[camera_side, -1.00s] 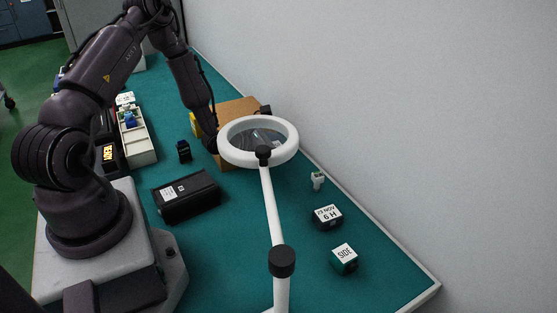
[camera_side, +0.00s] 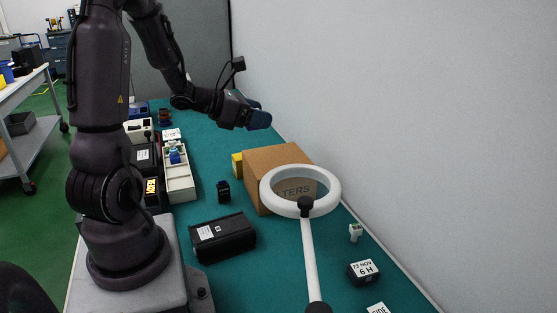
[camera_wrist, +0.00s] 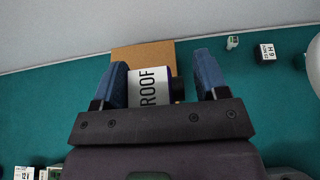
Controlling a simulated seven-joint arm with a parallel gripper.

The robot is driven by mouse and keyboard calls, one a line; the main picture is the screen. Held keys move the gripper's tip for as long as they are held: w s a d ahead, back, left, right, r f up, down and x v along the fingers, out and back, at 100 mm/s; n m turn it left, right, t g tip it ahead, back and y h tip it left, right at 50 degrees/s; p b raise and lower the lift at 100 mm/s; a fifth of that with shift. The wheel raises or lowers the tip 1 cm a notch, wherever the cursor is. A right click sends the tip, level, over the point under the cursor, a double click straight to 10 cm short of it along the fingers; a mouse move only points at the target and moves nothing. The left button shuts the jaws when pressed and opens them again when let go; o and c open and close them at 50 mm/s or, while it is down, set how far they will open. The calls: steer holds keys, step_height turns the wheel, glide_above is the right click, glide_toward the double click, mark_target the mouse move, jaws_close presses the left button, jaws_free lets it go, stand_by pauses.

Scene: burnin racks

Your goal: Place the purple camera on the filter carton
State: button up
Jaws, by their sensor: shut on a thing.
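My gripper (camera_side: 258,117) is raised, above and beyond the far end of the brown filter carton (camera_side: 262,190). In the wrist view my gripper (camera_wrist: 160,82) has its blue fingers on both sides of the purple camera (camera_wrist: 149,88). The camera shows a white label reading ROOF, with dark purple at its edge. In the side view I cannot make the camera out clearly. The carton stands on the teal bench; its lettering ends in TERS, seen through the ring magnifier. The carton's brown top (camera_wrist: 143,55) shows beyond the camera in the wrist view.
The white ring magnifier (camera_side: 275,203) stands in front of the carton. A yellow object (camera_side: 237,165) touches or nears its left side. A black box (camera_side: 222,237), a small black device (camera_side: 223,191) and a pale tray (camera_side: 179,183) lie to the left. The wall is close behind.

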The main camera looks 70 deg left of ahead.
steer(key=shift+s+d+f, duration=0.3)
steer(key=shift+s+d, duration=0.4)
steer(key=shift+s, duration=0.15)
steer(key=w+a+f, duration=0.4)
steer(key=w+a, duration=0.1)
steer(key=w, duration=0.1)
glide_above(280, 158)
steer(key=f, duration=0.3)
steer(key=d+f, duration=0.1)
steer(key=shift+s+f, duration=0.25)
steer(key=shift+s, duration=0.15)
steer(key=shift+w+a+f, duration=0.3)
steer(key=shift+f, duration=0.2)
steer(key=shift+a+f, duration=0.1)
steer(key=shift+f, duration=1.45)
steer(key=o, duration=1)
steer(key=shift+f, duration=0.15)
steer(key=shift+c, duration=0.2)
